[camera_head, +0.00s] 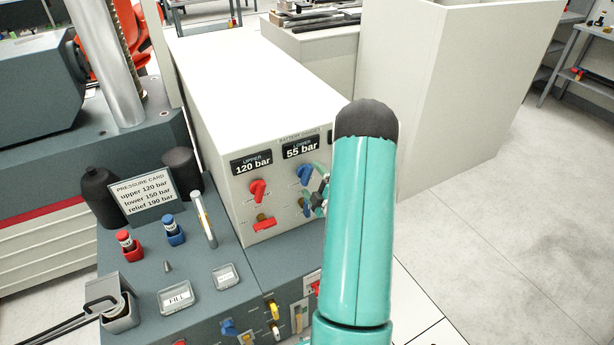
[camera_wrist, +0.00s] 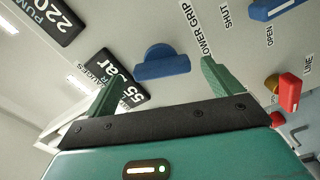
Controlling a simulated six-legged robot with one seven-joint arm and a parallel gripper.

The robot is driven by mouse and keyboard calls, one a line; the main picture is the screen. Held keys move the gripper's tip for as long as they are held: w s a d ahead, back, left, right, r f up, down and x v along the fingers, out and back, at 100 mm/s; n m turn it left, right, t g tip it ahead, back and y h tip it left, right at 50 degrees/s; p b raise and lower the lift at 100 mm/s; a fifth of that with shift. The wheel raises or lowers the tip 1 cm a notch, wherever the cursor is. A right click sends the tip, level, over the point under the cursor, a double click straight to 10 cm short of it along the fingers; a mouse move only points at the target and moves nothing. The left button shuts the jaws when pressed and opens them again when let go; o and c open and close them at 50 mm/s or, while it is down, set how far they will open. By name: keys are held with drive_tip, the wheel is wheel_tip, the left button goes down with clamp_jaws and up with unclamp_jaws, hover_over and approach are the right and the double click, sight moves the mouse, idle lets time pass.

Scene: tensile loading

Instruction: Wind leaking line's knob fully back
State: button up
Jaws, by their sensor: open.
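The blue knob (camera_wrist: 160,64) labelled for the lower grip stands on the pale panel, under the display reading lower 55 bar (camera_head: 301,149). It also shows in the head view (camera_head: 304,173), left of my arm. My gripper (camera_wrist: 162,70) is open, with one green fingertip to each side of the blue knob; I cannot tell whether they touch it. In the head view my gripper (camera_head: 319,189) is mostly hidden by my arm. The red knob (camera_head: 258,189) sits under the display reading upper 120 bar (camera_head: 252,163). The pressure card (camera_head: 144,194) reads upper 120, lower 150, relief 190 bar.
A blue lever (camera_wrist: 276,8) with shut and open labels and a red lever (camera_wrist: 289,92) are near the knob. A display beginning 220 (camera_wrist: 47,18) is at upper left. The grey console (camera_head: 140,262) holds small red and blue fittings. Floor at right is clear.

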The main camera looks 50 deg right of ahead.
sight(309, 178)
drive_tip(key=shift+x, duration=1.85)
drive_tip(key=shift+a, duration=0.1)
drive_tip(key=shift+c, duration=0.4)
drive_tip(key=c, duration=0.9)
